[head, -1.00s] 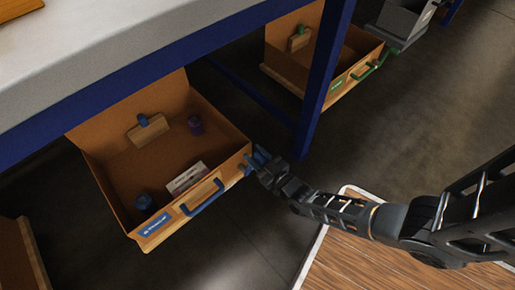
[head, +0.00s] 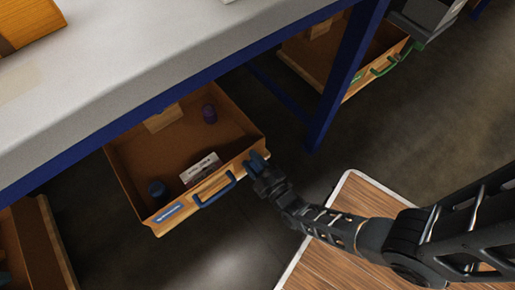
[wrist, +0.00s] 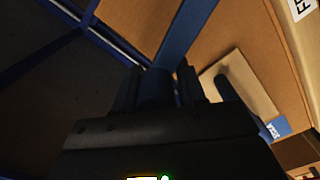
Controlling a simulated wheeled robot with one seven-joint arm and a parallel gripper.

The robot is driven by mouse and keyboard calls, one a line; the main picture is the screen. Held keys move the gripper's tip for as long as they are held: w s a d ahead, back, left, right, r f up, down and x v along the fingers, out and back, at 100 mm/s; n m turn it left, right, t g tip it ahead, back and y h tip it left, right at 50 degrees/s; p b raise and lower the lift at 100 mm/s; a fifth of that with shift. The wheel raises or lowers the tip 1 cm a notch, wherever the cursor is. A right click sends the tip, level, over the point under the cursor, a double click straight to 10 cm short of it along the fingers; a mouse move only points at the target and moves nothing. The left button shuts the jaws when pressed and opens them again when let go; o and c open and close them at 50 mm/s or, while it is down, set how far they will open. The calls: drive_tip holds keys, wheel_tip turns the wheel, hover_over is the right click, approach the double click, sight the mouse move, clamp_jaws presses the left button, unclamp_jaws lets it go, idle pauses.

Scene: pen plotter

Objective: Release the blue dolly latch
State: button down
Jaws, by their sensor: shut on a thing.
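The blue latch (head: 254,158) is at the right front corner of an open wooden box with a blue handle (head: 215,191) and a blue label (head: 169,212). My gripper (head: 258,166) is at that corner, shut on the blue latch. In the wrist view my gripper (wrist: 157,85) has dark fingers on both sides of a shadowed blue piece. The fingers hide much of the latch, and I cannot tell its exact position.
A grey tabletop (head: 160,75) on blue legs (head: 343,80) overhangs the box. A green-handled box (head: 375,75) stands beyond.

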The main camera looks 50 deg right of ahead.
drive_tip(key=shift+w+a+f+n+b, duration=0.1)
drive_tip(key=shift+a+f+n+b, duration=0.15)
drive_tip(key=shift+n, duration=0.3)
drive_tip(key=shift+w+a+f+n+b, duration=0.15)
drive_tip(key=shift+a+n, duration=0.2)
drive_tip(key=shift+n, duration=0.2)
drive_tip(key=c, duration=0.8)
unclamp_jaws()
drive_tip(key=shift+a, duration=0.1)
drive_tip(key=shift+s, duration=0.1)
drive_tip(key=p+v, duration=0.1)
drive_tip(key=v, duration=0.6)
drive_tip(key=shift+s+a, duration=0.15)
drive_tip(key=shift+s, duration=0.2)
